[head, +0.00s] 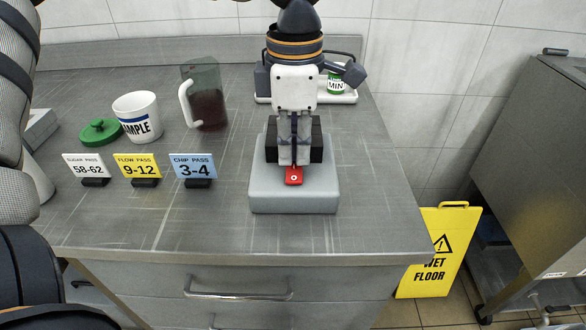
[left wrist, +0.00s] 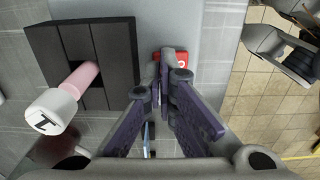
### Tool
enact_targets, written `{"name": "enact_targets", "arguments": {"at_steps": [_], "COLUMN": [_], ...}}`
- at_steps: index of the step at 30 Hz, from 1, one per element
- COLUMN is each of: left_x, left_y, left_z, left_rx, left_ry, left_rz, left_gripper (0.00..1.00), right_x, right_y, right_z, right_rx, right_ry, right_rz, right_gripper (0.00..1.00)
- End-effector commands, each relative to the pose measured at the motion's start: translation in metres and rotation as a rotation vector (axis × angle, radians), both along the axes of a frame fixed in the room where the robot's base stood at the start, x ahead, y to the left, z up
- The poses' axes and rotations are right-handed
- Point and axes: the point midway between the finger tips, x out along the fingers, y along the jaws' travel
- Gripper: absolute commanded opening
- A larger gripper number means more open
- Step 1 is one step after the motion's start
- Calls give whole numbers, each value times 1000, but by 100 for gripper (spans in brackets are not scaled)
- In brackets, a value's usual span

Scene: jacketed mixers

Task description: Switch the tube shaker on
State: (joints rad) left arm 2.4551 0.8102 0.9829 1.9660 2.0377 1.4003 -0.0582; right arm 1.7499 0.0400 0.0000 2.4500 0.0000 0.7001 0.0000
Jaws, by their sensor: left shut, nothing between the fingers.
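The tube shaker is a grey box (head: 265,195) with a black tube block (head: 317,140) on top and a red switch (head: 294,181) at its front. The switch carries a small white ring mark. My left gripper (head: 293,164) points down at the switch, its fingers shut and empty. In the left wrist view, the fingertips (left wrist: 168,58) overlap the red switch (left wrist: 182,60) and hide part of it. I cannot tell whether they touch it. A pink tube with a white cap (left wrist: 52,111) stands in the black block (left wrist: 115,55). My right gripper is not in view.
Three small signs, white (head: 84,166), yellow (head: 137,165) and blue (head: 193,166), stand left of the shaker. Behind them are a green lid (head: 101,131), a white cup (head: 137,112) and a jug (head: 207,105). A white tray (head: 345,97) lies behind. The bench front is clear.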

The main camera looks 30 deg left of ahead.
Motion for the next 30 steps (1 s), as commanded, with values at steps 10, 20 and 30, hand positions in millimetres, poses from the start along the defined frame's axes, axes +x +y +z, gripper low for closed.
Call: {"name": "enact_targets", "arguments": {"at_steps": [10, 20, 30], "left_x": [0, 0, 0], "left_y": [0, 0, 0], "left_z": [-5, -10, -5], "left_rx": [-1, 0, -1], "left_ry": [1, 0, -1], "left_rz": [0, 0, 0], "left_gripper": [0, 0, 0], "right_x": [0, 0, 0], "right_y": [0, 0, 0], "right_z": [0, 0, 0], "right_rx": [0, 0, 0], "right_ry": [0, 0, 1], "right_rz": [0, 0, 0], "right_gripper": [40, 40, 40]}}
